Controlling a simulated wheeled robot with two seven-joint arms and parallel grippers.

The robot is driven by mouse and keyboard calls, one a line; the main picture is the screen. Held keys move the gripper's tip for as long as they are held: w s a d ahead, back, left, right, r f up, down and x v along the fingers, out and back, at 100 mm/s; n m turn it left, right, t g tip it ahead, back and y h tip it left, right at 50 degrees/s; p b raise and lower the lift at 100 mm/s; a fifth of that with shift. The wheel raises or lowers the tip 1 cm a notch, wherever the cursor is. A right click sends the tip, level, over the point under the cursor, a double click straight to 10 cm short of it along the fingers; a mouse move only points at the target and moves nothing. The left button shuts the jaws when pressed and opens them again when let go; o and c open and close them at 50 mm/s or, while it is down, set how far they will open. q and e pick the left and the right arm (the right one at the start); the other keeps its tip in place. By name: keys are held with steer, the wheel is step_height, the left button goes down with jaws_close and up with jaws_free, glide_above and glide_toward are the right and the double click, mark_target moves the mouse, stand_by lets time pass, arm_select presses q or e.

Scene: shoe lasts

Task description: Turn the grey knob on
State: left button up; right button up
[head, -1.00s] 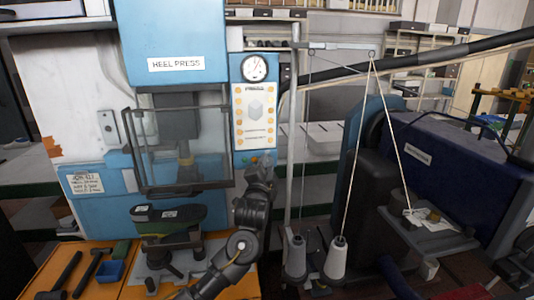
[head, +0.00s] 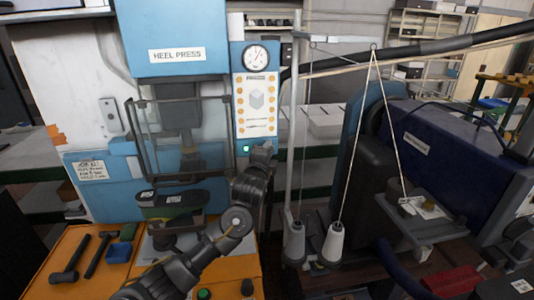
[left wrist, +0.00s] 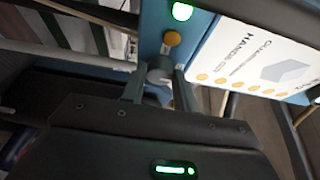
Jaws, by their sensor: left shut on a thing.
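The grey knob (left wrist: 160,69) sits on the lower part of the blue press panel, beside a yellow-orange button (left wrist: 172,38) and a glowing green lamp (left wrist: 182,11). My left gripper (left wrist: 158,88) is shut on the knob, one finger on each side of it. In the head view my left gripper (head: 261,155) reaches up to the bottom of the panel and hides the knob. The green lamp (head: 245,149) is lit there too. My right gripper is not in view.
The heel press (head: 178,40) has a clear guard (head: 145,135) left of my arm. A thread stand with two cones (head: 334,243) stands close on the right. Hammers and a blue box (head: 119,252) lie on the orange bench (head: 40,285).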

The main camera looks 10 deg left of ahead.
arm_select(q)
steer(key=o, duration=1)
steer(key=s+b, duration=0.3)
steer(key=s, duration=0.7)
steer(key=shift+s+d, duration=0.1)
steer(key=shift+s, duration=0.3)
